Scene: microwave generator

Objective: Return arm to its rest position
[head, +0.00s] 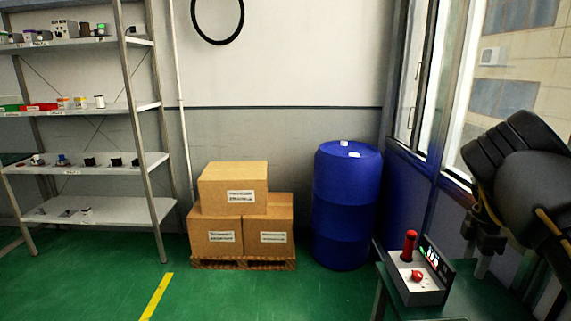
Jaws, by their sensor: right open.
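My right arm comes in from the right edge. Its gripper (482,258) points down and is open, with nothing seen between the fingers. It is above the green table, just right of a small grey device (418,282) that I take for the microwave generator. The device has a red cylinder (410,246) standing upright at its back left, a red knob (417,276) on top and a dark panel with green lights (435,258). The gripper appears apart from the device. My left gripper is not in view.
The green table (394,305) stands at the lower right by a window (520,60). A blue barrel (347,205) and cardboard boxes (232,188) on a pallet (243,264) stand behind. Metal shelves (80,210) with small parts are at left. The green floor in front is clear.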

